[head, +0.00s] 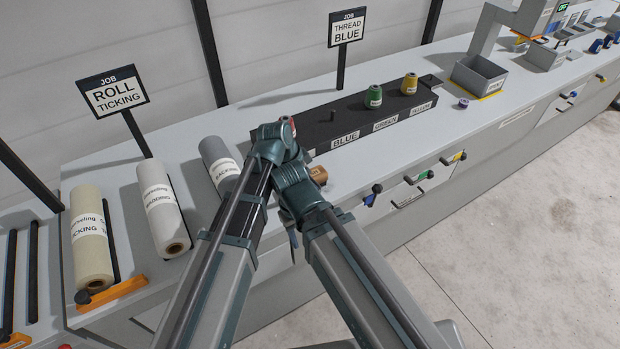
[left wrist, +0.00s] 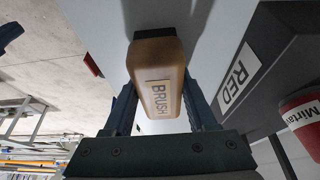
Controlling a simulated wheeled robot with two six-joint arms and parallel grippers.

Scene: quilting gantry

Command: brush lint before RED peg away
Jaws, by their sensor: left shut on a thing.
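My left gripper (left wrist: 163,105) is shut on a tan block-like brush (left wrist: 158,75) labelled BRUSH, its dark end pointing away from the wrist. In the head view a tan end of the brush (head: 318,174) shows beside my arm, in front of the rack; the gripper's fingers are hidden there. The dark rack (left wrist: 290,45) has a RED label (left wrist: 236,78) to the right of the brush in the wrist view, with a red spool (left wrist: 303,118) on it. My arm mostly covers that end of the rack (head: 352,118) in the head view. I cannot make out any lint.
A green spool (head: 374,96) and a yellow spool (head: 409,84) stand on the rack; the BLUE peg (head: 333,115) is bare. A grey bin (head: 479,76) and purple spool (head: 463,103) are at right. Drawer handles (head: 407,200) line the front.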

